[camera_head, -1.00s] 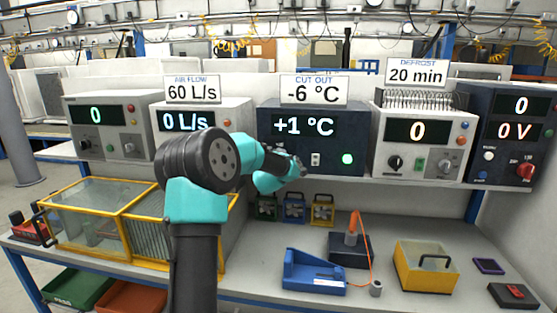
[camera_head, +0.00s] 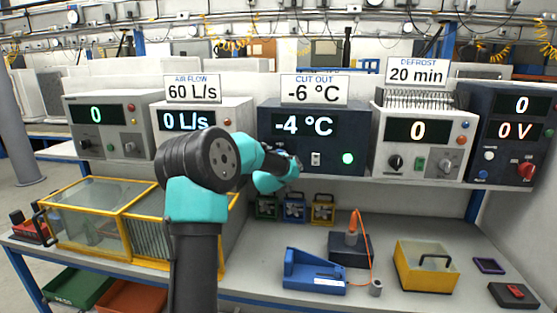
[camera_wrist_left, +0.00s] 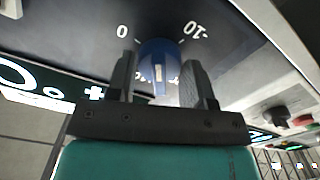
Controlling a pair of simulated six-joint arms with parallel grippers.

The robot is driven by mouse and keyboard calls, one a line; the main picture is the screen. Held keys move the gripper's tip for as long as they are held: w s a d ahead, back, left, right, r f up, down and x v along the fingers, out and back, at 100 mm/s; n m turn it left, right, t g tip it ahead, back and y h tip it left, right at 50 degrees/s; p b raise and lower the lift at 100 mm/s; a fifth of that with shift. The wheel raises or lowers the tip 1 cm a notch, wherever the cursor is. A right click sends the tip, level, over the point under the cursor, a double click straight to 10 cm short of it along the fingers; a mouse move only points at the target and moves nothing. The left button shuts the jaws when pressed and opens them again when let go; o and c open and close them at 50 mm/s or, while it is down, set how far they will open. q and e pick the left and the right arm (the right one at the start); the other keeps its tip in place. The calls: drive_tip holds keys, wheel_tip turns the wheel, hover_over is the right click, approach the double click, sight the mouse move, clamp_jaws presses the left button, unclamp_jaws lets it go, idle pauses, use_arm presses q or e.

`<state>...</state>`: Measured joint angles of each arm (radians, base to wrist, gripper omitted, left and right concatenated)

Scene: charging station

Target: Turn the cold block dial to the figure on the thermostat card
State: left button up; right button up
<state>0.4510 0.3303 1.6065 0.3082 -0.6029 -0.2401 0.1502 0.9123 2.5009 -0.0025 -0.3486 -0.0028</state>
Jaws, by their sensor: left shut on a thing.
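The cold block (camera_head: 330,150) is a dark blue box on the shelf, with a display (camera_head: 303,125) reading -4 °C. The thermostat card (camera_head: 315,89) above it says CUT OUT -6 °C. The dial (camera_wrist_left: 158,58) is a round blue knob with 0 and -10 marked around it in the left wrist view. In the head view my left arm and gripper hide it. My left gripper (camera_head: 290,168) reaches the lower left of the block's front. In the left wrist view its fingers (camera_wrist_left: 160,76) stand on both sides of the dial, shut on it. My right gripper is not in view.
The air flow unit (camera_head: 200,122) is left of the block, and the defrost unit (camera_head: 420,135) right, both close by. The block also has a small switch (camera_head: 315,158) and a lit green lamp (camera_head: 347,158). Small coloured boxes (camera_head: 294,208) stand below the shelf.

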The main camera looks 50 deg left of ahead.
use_arm(q)
drive_tip(key=shift+m, duration=1.1)
drive_tip(key=o, duration=0.9)
drive_tip(key=v, duration=1.7)
drive_tip(key=shift+s+d, duration=0.1)
drive_tip(key=shift+s, duration=0.15)
